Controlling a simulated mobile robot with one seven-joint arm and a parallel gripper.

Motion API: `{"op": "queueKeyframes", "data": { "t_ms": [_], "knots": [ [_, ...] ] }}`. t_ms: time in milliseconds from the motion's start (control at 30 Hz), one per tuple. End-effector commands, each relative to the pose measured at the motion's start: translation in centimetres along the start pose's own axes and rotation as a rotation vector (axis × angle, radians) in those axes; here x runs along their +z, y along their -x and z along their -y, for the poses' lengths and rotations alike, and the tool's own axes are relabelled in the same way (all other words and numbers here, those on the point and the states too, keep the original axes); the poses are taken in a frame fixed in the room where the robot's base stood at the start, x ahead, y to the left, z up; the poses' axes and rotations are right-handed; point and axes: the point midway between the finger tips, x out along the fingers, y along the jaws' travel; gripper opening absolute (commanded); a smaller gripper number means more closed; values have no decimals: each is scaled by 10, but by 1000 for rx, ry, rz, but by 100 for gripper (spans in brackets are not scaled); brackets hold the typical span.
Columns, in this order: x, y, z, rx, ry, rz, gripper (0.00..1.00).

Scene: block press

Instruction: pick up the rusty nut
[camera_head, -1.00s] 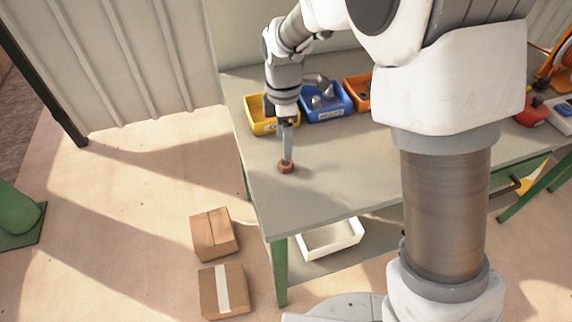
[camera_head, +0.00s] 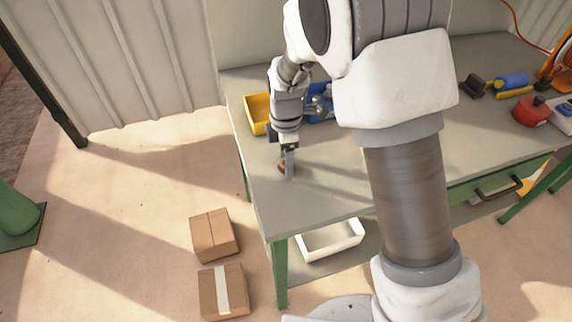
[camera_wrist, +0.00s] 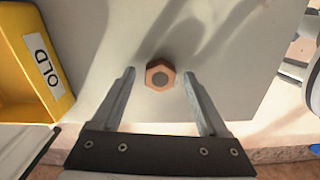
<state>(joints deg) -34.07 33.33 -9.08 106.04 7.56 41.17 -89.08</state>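The rusty nut (camera_head: 281,167) is a small brown hexagonal ring on the grey table near its left front corner. In the head view a finger of my gripper (camera_head: 289,175) partly covers it. In the wrist view the nut (camera_wrist: 151,65) shows whole, with a dark grey middle, between the two fingertips in the picture. My gripper is open, its fingers pointing down at the table, with a visible gap between each fingertip and the nut. I cannot tell how far above the table the fingertips are.
A yellow bin (camera_head: 251,113) labelled OLD and a blue bin (camera_head: 323,117) with grey parts stand behind my gripper. A red object (camera_head: 530,112) lies far right. A white tray (camera_head: 330,244) sits under the table. Cardboard boxes (camera_head: 213,236) are on the floor.

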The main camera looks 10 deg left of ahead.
Motion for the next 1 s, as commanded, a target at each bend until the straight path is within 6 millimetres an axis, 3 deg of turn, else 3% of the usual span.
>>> {"op": "queueKeyframes", "data": {
  "t_ms": [67, 400, 767, 1000],
  "knots": [
    [0, 0, 0, 0, 0, 0, 61],
    [0, 0, 0, 0, 0, 0, 0],
    [0, 2, 0, 1, 0, 0, 0],
    [0, 24, -1, 3, -1, -1, 0]
  ]
}}
